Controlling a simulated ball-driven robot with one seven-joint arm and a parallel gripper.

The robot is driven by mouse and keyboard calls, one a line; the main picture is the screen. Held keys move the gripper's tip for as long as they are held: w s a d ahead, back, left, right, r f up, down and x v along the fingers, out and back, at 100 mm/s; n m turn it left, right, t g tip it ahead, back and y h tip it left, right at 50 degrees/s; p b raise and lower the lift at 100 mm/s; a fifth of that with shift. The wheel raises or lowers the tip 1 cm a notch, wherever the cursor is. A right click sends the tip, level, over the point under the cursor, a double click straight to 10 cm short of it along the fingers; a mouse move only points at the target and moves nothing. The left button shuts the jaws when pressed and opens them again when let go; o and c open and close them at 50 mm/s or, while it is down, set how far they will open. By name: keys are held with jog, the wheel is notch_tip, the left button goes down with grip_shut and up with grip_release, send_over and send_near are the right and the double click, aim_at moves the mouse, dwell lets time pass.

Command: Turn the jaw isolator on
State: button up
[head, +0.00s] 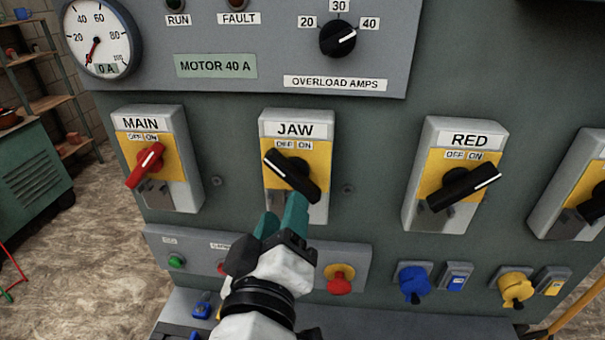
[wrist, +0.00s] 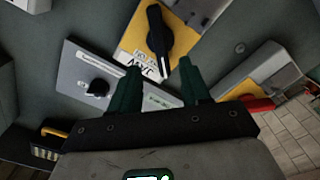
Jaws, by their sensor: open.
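The jaw isolator (head: 266,180) is a grey box with a JAW label and a yellow plate marked OFF and ON. Its black handle (head: 283,168) slants from upper left, on the OFF side, to lower right. My gripper (head: 282,208) is just below the handle, its teal fingers overlapping the box's lower part in the head view. In the wrist view the gripper (wrist: 159,66) is open and empty, with the black handle (wrist: 157,30) beyond the gap between the fingertips. Whether a finger touches the handle cannot be told.
The MAIN isolator (head: 148,165) with a red handle is to the left, and the RED isolator (head: 460,180) to the right. Below are a red knob (head: 340,281) and blue and yellow sockets. A gauge (head: 100,38) reads near zero.

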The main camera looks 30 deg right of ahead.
aim_at(291, 182)
jog(key=p+x, duration=0.2)
jog(key=x, duration=0.6)
jog(key=shift+w, duration=0.1)
jog(key=shift+c, duration=0.3)
grip_shut()
